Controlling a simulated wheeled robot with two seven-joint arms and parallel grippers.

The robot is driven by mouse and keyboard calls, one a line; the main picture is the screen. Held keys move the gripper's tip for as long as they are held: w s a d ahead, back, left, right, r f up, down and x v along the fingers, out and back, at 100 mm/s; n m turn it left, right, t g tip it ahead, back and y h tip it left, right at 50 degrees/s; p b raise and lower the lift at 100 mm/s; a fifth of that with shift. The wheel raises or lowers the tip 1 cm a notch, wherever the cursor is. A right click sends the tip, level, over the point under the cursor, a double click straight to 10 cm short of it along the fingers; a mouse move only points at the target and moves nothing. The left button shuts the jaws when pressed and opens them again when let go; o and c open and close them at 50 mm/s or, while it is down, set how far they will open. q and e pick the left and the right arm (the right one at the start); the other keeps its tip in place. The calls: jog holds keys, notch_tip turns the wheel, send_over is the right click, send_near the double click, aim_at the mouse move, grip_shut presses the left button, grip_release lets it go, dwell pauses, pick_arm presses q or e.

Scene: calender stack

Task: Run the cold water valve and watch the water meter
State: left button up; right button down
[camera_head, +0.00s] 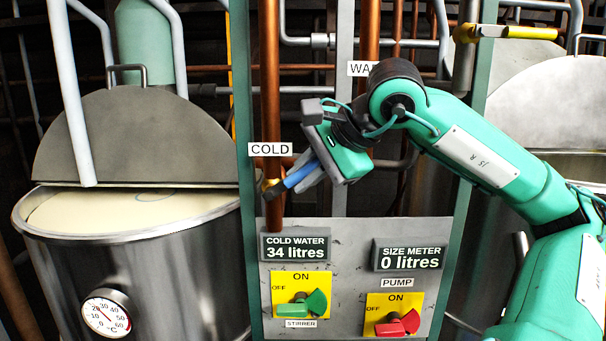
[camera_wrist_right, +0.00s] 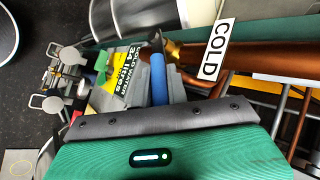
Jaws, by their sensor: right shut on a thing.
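The cold water valve has a blue lever (camera_head: 300,176) on a brass body (camera_head: 270,186), on the copper pipe beneath the COLD label (camera_head: 270,149). The blue lever (camera_wrist_right: 158,78) and brass fitting (camera_wrist_right: 173,50) also show in the right wrist view. My right gripper (camera_head: 308,178) is shut on the blue lever, which slants down to the left toward the pipe. Its fingers partly hide the lever. The cold water meter (camera_head: 296,247) reads 34 litres, and its panel shows sideways in the right wrist view (camera_wrist_right: 127,72). My left gripper is not in view.
A steel vat (camera_head: 150,285) with pale liquid, a half-raised lid and a dial (camera_head: 106,313) stands at left. The size meter (camera_head: 408,257) reads 0 litres. Below are a green stirrer switch (camera_head: 303,304) and red pump switch (camera_head: 398,324). A yellow-handled valve (camera_head: 505,32) is at upper right.

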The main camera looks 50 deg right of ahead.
jog(key=c, duration=1.4)
grip_release()
jog(key=shift+b+v, duration=1.45)
jog(key=shift+v, duration=5.45)
jog(key=shift+w, duration=0.1)
